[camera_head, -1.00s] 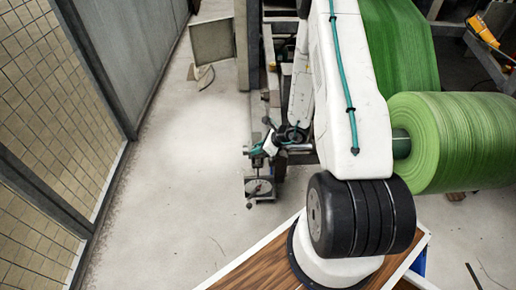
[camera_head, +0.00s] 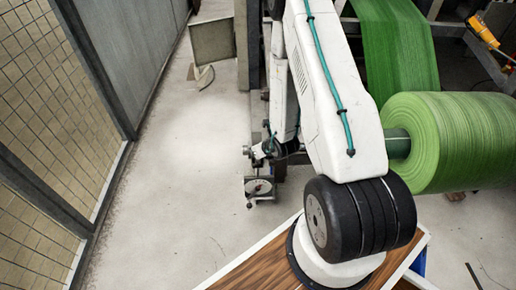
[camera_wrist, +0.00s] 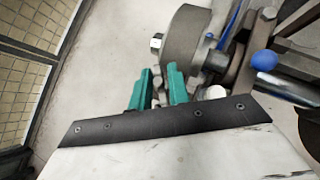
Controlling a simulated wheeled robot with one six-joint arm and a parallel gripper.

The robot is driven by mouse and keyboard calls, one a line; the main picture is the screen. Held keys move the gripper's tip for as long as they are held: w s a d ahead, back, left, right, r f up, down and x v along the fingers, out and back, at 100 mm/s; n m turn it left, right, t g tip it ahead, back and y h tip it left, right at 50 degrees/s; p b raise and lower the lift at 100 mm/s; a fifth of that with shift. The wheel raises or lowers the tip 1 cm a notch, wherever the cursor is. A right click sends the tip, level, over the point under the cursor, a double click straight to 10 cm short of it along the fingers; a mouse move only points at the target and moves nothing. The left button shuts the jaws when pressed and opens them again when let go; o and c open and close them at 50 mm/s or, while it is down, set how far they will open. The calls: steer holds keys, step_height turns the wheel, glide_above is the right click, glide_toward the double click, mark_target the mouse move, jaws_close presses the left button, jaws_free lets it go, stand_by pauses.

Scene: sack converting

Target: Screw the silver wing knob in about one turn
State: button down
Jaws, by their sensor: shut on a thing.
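My gripper (camera_wrist: 158,88) shows in the wrist view as two teal fingers with a narrow gap between them. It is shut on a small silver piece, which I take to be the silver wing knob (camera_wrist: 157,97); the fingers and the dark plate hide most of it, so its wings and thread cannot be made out. In the head view my gripper (camera_head: 262,151) is small, at the end of the arm, beside a low metal fixture (camera_head: 258,188). The knob cannot be told apart there.
Close beyond the fingers are a grey round housing (camera_wrist: 184,40) with a hex bolt (camera_wrist: 156,43) and a blue ball handle (camera_wrist: 264,60). A large green roll (camera_head: 458,140) stands right of the arm. Mesh fencing (camera_head: 45,90) is at left; the floor between is clear.

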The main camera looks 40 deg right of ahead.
steer(key=shift+w+r, duration=0.1)
steer(key=shift+w, duration=0.05)
steer(key=c, duration=1.5)
jaws_free()
steer(key=shift+o, duration=0.2)
steer(key=v, duration=0.7)
steer(key=shift+s+r, duration=0.25)
steer(key=shift+s, duration=0.1)
